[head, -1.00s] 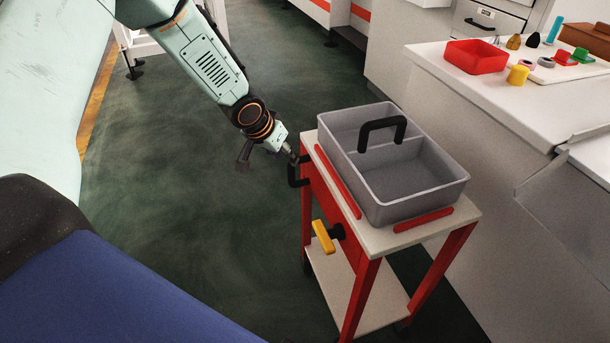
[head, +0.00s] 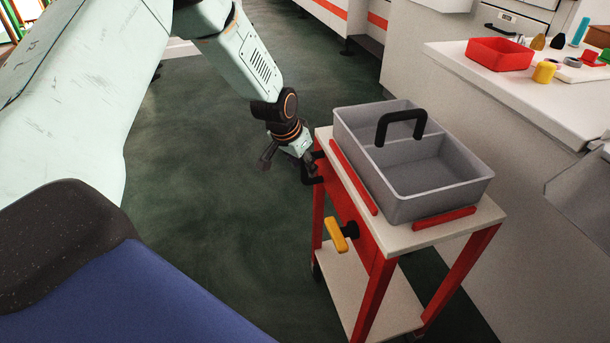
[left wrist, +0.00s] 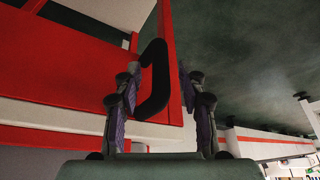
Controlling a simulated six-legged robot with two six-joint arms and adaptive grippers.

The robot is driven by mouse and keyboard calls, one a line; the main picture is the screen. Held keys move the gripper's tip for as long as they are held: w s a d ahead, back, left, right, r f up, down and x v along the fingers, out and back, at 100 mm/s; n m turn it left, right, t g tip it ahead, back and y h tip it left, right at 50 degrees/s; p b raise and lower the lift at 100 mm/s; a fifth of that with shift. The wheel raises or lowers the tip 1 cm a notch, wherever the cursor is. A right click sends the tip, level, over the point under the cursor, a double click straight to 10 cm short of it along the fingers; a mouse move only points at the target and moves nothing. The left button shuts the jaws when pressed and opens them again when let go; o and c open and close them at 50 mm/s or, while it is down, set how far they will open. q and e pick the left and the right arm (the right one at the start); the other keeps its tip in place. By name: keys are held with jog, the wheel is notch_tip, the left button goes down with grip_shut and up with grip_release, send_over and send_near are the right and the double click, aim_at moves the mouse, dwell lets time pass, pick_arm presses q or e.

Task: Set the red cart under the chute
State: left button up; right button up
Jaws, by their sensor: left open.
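The red cart (head: 372,265) stands on the dark green floor, with a pale top and a lower shelf. A grey two-part tote (head: 440,180) with a black handle sits on its top between red rails. A black handle (head: 311,168) is on the cart's left side; it also shows in the left wrist view (left wrist: 153,80). My left gripper (head: 313,172) is at this handle; in the left wrist view its fingers (left wrist: 158,90) are open, with the handle between them. Contact cannot be told. A yellow lever (head: 336,235) sticks out of the cart's side.
A white counter (head: 510,95) runs along the right, with a red bin (head: 499,54) and several small coloured items. A grey sloped metal piece (head: 580,190) juts from it at the right edge. Green floor (head: 220,230) left of the cart is clear.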

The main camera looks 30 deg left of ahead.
pick_arm(q)
jog(key=shift+b+x, duration=0.65)
jog(key=shift+x, duration=0.55)
jog(key=shift+c, duration=0.2)
grip_shut()
